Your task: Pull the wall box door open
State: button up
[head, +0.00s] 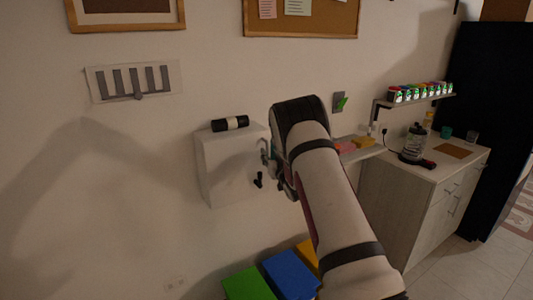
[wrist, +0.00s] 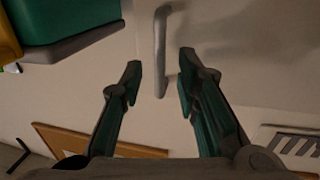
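The wall box (head: 232,165) is a white box fixed to the wall, and its door looks closed. In the wrist view the handle (wrist: 161,50) is a grey upright bar on a pale surface. My gripper (head: 267,156) is at the box's right front, partly hidden by my arm. In the wrist view my gripper (wrist: 160,63) is open, with one dark finger on each side of the handle's line. A gap shows between each finger and the bar; contact cannot be seen.
A dark roll with a pale band (head: 230,123) lies on top of the box. Green (head: 249,284) and blue (head: 290,273) bins stand below. A small shelf (head: 362,151) and a cabinet (head: 410,200) are to the right.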

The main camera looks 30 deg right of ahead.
aim_at(267, 151)
jog(key=shift+w+d, duration=0.2)
jog(key=shift+w, duration=0.75)
jog(key=shift+w+d, duration=0.15)
jog(key=shift+w, duration=0.75)
jog(key=shift+c, duration=0.3)
grip_shut()
